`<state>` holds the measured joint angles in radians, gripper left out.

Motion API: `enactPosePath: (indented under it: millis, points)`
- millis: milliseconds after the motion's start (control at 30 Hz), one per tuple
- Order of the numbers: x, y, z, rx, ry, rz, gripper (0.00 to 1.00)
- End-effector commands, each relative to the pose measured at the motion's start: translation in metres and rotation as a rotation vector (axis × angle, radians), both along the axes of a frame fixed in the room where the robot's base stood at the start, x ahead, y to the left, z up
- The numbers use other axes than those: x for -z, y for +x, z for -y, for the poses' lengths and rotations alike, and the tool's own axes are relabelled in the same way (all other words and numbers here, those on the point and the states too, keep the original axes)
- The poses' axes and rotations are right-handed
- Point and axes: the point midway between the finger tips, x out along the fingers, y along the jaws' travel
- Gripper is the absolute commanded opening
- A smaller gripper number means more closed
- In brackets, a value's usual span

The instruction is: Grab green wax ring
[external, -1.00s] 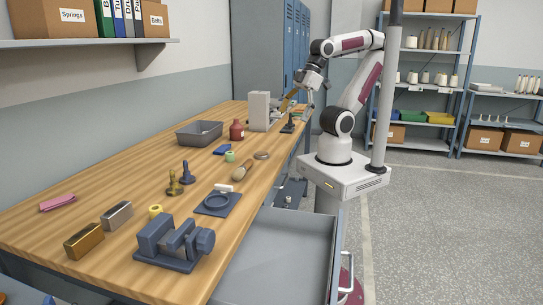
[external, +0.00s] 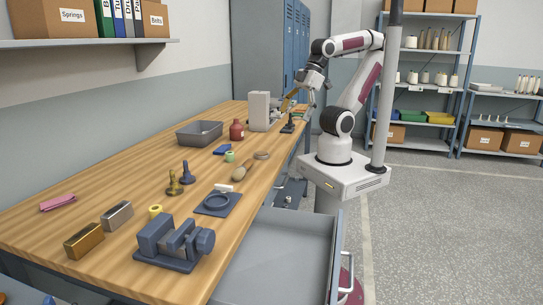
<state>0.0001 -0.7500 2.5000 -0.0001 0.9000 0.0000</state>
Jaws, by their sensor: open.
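The green wax ring (external: 230,156) is a small light-green ring on the wooden bench, about mid-length. It sits just in front of a blue block (external: 222,150) and to the left of a flat tan ring (external: 261,155). My gripper (external: 308,93) is open, high above the far right end of the bench, well apart from the green ring. The fingers are small and partly hard to make out against the items behind them.
A grey vise (external: 175,243) is at the front. An open drawer (external: 285,255) juts out below the bench.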

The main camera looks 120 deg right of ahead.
Motion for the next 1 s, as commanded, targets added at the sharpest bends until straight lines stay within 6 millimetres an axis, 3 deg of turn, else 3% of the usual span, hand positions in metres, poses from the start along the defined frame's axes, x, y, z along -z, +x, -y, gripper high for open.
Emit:
enactPosePath:
  millis: [67, 267, 733, 867, 1000]
  points:
    - [0.000, 0.000, 0.000, 0.000, 0.000, 0.000, 0.97]
    - [0.000, 0.000, 0.000, 0.000, 0.000, 0.000, 0.47]
    - [-0.001, 0.005, 0.006, 0.010, -0.013, 0.007, 0.47]
    - [-0.002, 0.019, 0.021, 0.036, -0.050, 0.027, 0.47]
    - [-0.005, 0.043, 0.050, 0.074, -0.121, 0.063, 0.47]
